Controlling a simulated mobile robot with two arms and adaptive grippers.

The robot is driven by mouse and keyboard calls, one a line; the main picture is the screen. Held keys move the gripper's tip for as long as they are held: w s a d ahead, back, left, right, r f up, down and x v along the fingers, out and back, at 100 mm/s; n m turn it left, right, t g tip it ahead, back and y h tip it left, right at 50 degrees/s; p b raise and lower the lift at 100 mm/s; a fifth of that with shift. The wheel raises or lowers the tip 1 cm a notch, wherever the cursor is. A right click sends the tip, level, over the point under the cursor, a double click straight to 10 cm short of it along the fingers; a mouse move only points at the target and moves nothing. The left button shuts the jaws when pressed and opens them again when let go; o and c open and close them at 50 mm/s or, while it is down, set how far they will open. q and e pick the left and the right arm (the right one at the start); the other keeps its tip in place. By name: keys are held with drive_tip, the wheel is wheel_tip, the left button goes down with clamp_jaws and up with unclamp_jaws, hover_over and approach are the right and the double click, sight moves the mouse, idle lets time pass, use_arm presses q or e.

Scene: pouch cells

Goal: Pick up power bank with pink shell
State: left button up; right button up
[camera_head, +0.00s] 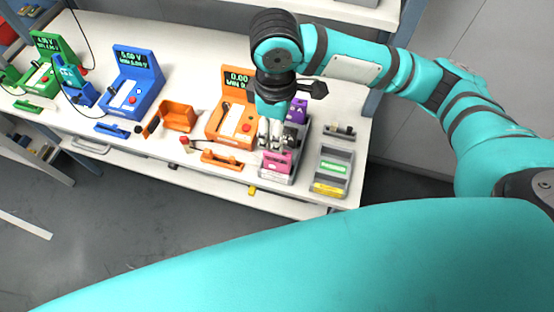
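The power bank with the pink shell (277,163) stands in a grey holder (277,180) near the front edge of the white bench. My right gripper (274,140) points down at it from above, with its fingers at or just above the pink shell's far side. Whether the fingers touch or grip it is too small to tell. A purple item (297,110) is just behind the gripper, partly hidden by it. My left gripper is not in view.
An orange tester (223,126) stands close left of the gripper, with an orange piece (221,160) before it. A grey holder (336,154) with green and yellow parts is to the right. Blue (138,78) and green testers (52,50) stand farther left on the bench (198,83).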

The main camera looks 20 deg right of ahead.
sight(276, 154)
wheel_tip(276, 154, down, 6)
drive_tip(key=shift+r, duration=0.2)
drive_tip(key=f, duration=0.3)
drive_tip(key=f+p, duration=0.1)
drive_tip(key=f, duration=0.1)
drive_tip(key=shift+w+d+f, duration=0.1)
drive_tip(key=shift+w+d, duration=0.15)
drive_tip(key=shift+d, duration=0.05)
clamp_jaws()
